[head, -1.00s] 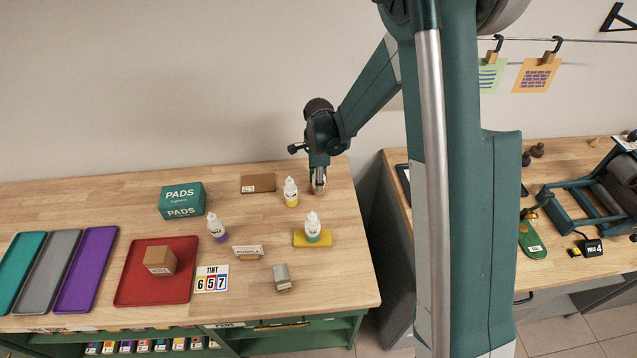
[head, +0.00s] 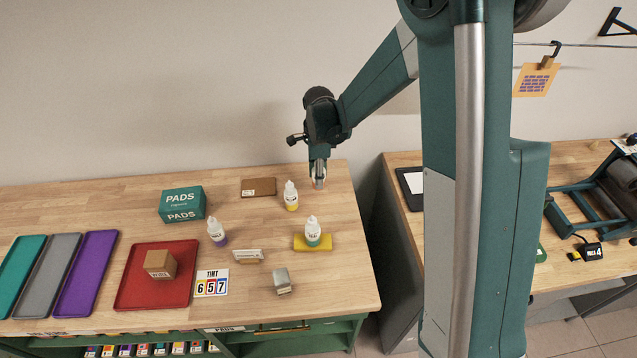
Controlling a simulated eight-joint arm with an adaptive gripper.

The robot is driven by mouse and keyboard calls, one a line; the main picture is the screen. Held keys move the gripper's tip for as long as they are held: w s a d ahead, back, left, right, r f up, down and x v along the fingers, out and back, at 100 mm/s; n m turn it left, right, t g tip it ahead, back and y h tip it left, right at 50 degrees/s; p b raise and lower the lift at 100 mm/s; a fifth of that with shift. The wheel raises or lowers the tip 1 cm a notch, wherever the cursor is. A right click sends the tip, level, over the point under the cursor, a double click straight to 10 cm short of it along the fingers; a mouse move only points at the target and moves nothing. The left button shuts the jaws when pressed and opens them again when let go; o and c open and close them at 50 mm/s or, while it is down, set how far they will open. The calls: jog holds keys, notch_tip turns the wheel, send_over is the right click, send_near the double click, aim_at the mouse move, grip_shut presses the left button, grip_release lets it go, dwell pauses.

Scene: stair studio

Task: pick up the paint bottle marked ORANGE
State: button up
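My gripper (head: 318,182) points down over the back right of the wooden table, just right of the yellow bottle. Something pale with a faint orange tint shows at its fingertips. It is too small and covered to tell whether it is a bottle or whether the fingers are shut on it. No ORANGE label is readable. Three white dropper bottles stand in clear view: one with a yellow band (head: 291,196), one with a purple base (head: 217,232), and one with a teal band (head: 312,232) on a yellow block (head: 327,243).
A teal PADS box (head: 182,204) and a brown block (head: 258,187) stand at the back. A red tray (head: 130,293) holds a cardboard box (head: 160,264). A TINT card (head: 211,283), a small sign (head: 247,256) and a grey block (head: 282,281) lie in front.

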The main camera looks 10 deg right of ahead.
jog(key=shift+r, duration=2.4)
